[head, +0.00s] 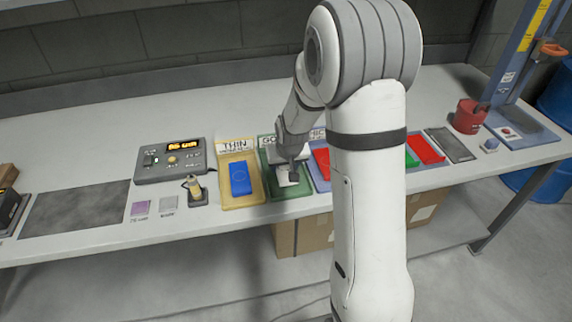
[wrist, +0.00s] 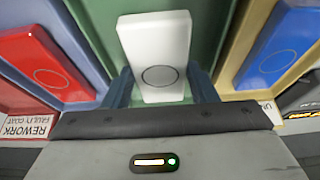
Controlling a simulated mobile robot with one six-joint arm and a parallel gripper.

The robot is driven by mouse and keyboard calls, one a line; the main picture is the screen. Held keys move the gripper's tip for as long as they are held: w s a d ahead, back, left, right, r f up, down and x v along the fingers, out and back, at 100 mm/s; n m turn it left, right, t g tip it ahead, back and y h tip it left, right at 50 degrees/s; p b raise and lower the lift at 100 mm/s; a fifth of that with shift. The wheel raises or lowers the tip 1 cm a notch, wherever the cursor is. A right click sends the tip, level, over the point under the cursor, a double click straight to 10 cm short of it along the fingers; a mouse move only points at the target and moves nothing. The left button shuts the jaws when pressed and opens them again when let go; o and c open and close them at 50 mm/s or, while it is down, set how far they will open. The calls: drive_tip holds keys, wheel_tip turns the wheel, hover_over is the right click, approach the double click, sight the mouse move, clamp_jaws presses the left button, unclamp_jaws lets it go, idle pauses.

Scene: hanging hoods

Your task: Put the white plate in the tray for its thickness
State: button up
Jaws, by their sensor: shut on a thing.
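The white plate (wrist: 155,40) has a circle outline on its face. My gripper (wrist: 162,88) is shut on it, one finger on each side of its near end. In the head view the plate (head: 288,176) shows partly under my gripper (head: 291,168), over the green tray (head: 262,195). The green tray floor (wrist: 92,70) shows around the plate in the wrist view. I cannot tell whether the plate touches it. The green tray's label (head: 267,141) is partly hidden and starts with "GO". The yellow tray (head: 228,199) beside it is labelled THIN.
A blue plate (head: 240,178) lies in the yellow tray. A red plate (wrist: 42,65) lies on the other side, near a REWORK label (wrist: 28,127). A gauge box (head: 170,160) stands left of the trays. A red can (head: 468,117) stands at the right. My arm hides several trays.

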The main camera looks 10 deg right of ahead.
drive_tip(key=shift+f+b, duration=0.4)
drive_tip(key=shift+f, duration=0.1)
drive_tip(key=o, duration=1.2)
drive_tip(key=shift+c, duration=0.2)
drive_tip(key=v, duration=0.7)
drive_tip(key=shift+s+r, duration=0.4)
drive_tip(key=shift+r, duration=0.2)
drive_tip(key=s+r+g, duration=0.1)
drive_tip(key=s+r, duration=0.3)
drive_tip(key=s, duration=0.8)
drive_tip(key=s+r, duration=0.4)
drive_tip(key=s, duration=0.8)
drive_tip(key=shift+d+r+g, duration=0.15)
drive_tip(key=shift+g, duration=0.25)
